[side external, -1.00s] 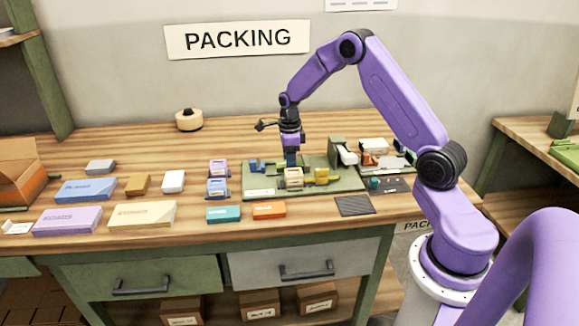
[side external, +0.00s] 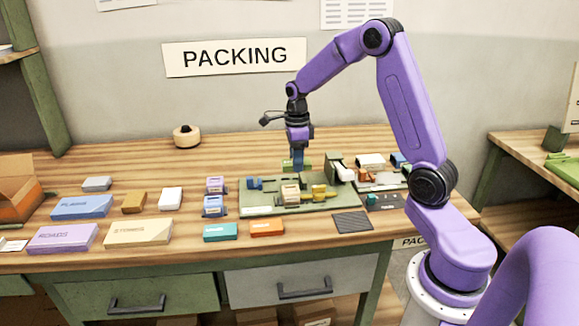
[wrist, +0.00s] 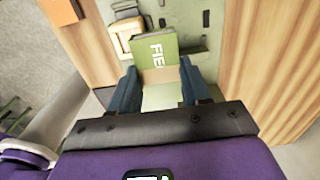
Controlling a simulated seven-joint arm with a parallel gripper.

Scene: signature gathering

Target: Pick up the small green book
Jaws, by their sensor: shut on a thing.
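The small green book (wrist: 155,52) shows in the wrist view with white letters reading "FIE" on its cover. The two blue fingers of my gripper (wrist: 157,82) are on either side of it, shut on it. In the side view my gripper (side external: 298,165) is over the back of the green work board (side external: 262,208). The green book (side external: 306,164) shows there at the fingertips, partly hidden by them, and appears raised above the board.
A beige block (side external: 290,195) and a yellow part (side external: 322,192) are on the board. A green upright with a white part (side external: 342,172) stands at its right. Several coloured boxes, including a teal one (side external: 220,232) and an orange one (side external: 267,228), lie left and in front.

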